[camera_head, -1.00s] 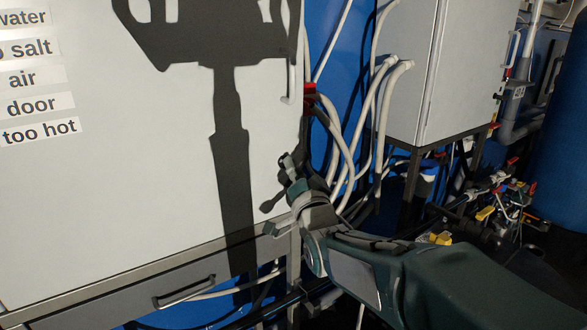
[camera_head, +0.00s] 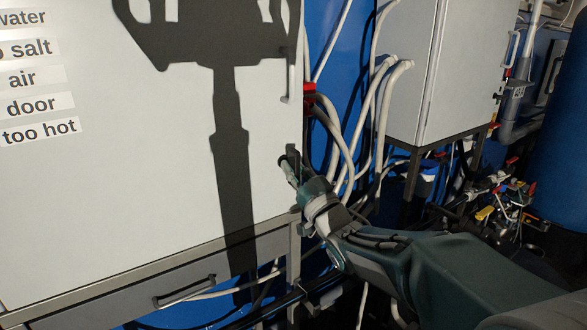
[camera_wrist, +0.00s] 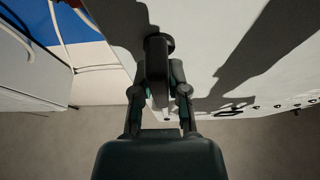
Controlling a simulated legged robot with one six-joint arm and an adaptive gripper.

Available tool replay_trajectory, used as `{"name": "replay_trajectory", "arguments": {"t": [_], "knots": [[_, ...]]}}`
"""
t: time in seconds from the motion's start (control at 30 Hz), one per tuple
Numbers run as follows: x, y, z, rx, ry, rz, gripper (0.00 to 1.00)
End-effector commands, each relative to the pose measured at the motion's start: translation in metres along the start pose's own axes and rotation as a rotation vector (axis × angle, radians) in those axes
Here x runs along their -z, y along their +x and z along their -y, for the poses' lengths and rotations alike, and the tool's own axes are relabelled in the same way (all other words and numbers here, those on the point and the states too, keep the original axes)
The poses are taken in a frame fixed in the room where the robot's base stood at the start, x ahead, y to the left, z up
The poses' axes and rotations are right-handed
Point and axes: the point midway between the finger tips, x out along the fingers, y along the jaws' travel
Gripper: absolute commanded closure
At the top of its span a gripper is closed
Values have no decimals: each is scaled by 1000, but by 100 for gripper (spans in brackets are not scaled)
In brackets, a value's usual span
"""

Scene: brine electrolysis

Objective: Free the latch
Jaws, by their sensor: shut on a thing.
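The latch is a dark handle with a round base (camera_wrist: 160,44) on the white cabinet door. It sits near the door's right edge. My gripper (camera_wrist: 160,88) has its two fingers closed on either side of the handle in the wrist view. In the head view my gripper (camera_head: 288,170) is at the door's right edge, where the latch shows only as a small dark piece (camera_head: 292,154). The fingers and wrist hide most of it there. The white cabinet door (camera_head: 130,190) looks flush with its frame.
Black-on-white labels (camera_head: 40,105) are on the door at left. A drawer with a dark handle (camera_head: 184,292) lies below. Pale hoses (camera_head: 377,110) hang right of the cabinet, before a grey box (camera_head: 405,70). Pipes and valves (camera_head: 500,205) crowd the right side.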

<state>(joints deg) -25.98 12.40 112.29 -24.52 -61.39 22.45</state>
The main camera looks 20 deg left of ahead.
Motion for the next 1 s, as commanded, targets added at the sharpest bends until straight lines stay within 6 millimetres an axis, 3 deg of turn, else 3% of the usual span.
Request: {"name": "replay_trajectory", "arguments": {"t": [0.03, 0.57, 0.6, 0.63, 0.67, 1.0], "knots": [[-7, -2, 0, 2, -5, 16, 100], [-7, -2, 0, 10, -24, 17, 100], [-7, -2, 0, 10, -23, 17, 62], [-6, -2, 0, 10, -23, 16, 49], [-6, -2, 0, 10, -23, 15, 46], [-1, -2, -1, 10, -24, 5, 46]]}}
